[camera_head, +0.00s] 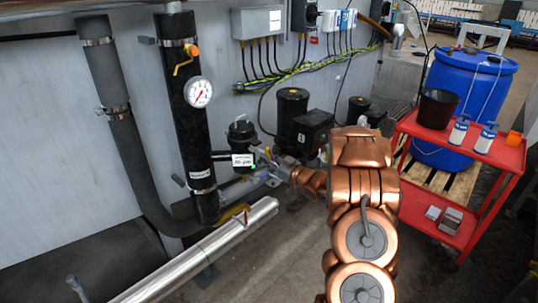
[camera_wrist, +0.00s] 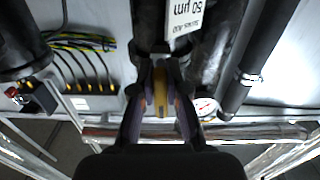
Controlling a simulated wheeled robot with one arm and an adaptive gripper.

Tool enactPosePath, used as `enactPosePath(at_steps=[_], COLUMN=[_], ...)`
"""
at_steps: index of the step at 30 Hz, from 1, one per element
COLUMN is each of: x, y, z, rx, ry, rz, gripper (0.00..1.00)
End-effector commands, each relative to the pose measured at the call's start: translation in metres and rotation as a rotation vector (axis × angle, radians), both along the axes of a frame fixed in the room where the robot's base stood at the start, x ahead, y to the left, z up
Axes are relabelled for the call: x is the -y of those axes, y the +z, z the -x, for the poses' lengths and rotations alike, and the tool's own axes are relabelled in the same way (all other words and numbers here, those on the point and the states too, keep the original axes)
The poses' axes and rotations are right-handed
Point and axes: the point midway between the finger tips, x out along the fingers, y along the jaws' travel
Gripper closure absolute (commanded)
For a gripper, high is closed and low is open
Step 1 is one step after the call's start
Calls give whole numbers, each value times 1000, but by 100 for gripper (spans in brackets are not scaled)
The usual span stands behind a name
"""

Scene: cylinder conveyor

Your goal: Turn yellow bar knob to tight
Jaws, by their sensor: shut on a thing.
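The yellow bar knob (camera_wrist: 160,93) shows in the wrist view between the two dark fingers of my gripper (camera_wrist: 161,92). The fingers are shut on it, one on each side, and hide part of it. In the head view my gripper (camera_head: 272,164) reaches in low beside the black filter housing (camera_head: 241,131), which carries a white label (camera_head: 243,160). There the knob is too small and covered to make out clearly. How far it is turned cannot be told.
A thick black pipe with a pressure gauge (camera_head: 198,92) and a yellow lever (camera_head: 184,64) stands left of my gripper. A silver pipe (camera_head: 205,255) runs low in front. A red cart (camera_head: 462,165) and blue barrel (camera_head: 465,90) stand at right.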

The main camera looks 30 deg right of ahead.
Motion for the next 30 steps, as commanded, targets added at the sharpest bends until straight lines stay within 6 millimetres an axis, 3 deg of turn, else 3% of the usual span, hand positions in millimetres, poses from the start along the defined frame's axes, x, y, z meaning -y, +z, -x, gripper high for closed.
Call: enactPosePath(at_steps=[18, 19, 24, 26, 30], x=[-2, -2, -1, 0, 0], y=[4, 4, 3, 3, 2], z=[-1, -1, -1, 0, 0], rx=[0, 0, -2, -3, -4], ry=[3, 3, 1, 0, -1], rz=[-34, -34, -34, -35, -35], gripper=[100, 83, 66, 60, 60])
